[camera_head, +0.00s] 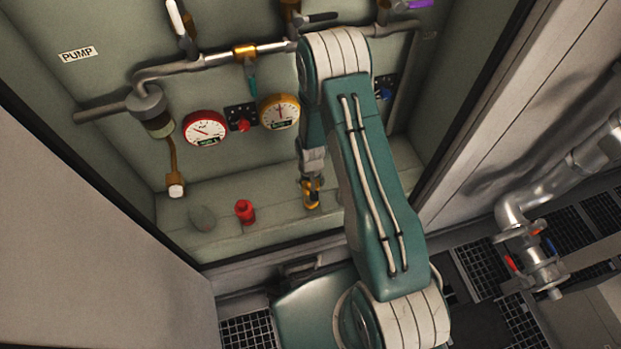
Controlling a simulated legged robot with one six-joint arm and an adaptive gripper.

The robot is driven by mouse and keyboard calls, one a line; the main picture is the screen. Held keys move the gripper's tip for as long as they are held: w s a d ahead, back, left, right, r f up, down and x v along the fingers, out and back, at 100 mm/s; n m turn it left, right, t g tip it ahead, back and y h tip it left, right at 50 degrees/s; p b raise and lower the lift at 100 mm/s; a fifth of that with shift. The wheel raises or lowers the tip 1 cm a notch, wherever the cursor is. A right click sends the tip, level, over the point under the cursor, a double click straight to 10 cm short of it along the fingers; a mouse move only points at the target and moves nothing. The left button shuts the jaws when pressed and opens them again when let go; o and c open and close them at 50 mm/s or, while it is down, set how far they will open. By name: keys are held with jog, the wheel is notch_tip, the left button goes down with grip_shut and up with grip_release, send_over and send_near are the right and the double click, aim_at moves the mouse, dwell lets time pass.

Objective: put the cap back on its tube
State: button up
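A red, short cylindrical piece (245,212), which looks like the cap, stands on the ledge at the bottom of the recess. A thin brown tube (172,155) hangs from a grey fitting at the left and ends in a pale, whitish tip (176,189). My gripper (311,200), with orange-yellow and dark parts, points down close to the ledge, to the right of the red piece and apart from it. Its fingers are small here, and I cannot tell whether they are open or hold anything.
A grey-green rounded object (203,218) sits on the ledge (275,207) left of the red piece. Red (205,129) and yellow (280,111) gauges are on the back wall below a horizontal pipe (200,63). A metal pipe with valves (535,255) stands at the right.

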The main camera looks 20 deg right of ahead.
jog(key=shift+f, duration=0.55)
jog(key=shift+f, duration=0.1)
dwell(0.5)
jog(key=shift+f, duration=0.95)
jog(key=shift+f, duration=0.15)
jog(key=shift+f, duration=0.4)
jog(key=o, duration=1)
notch_tip(320, 180, up, 12)
jog(key=shift+r, duration=0.1)
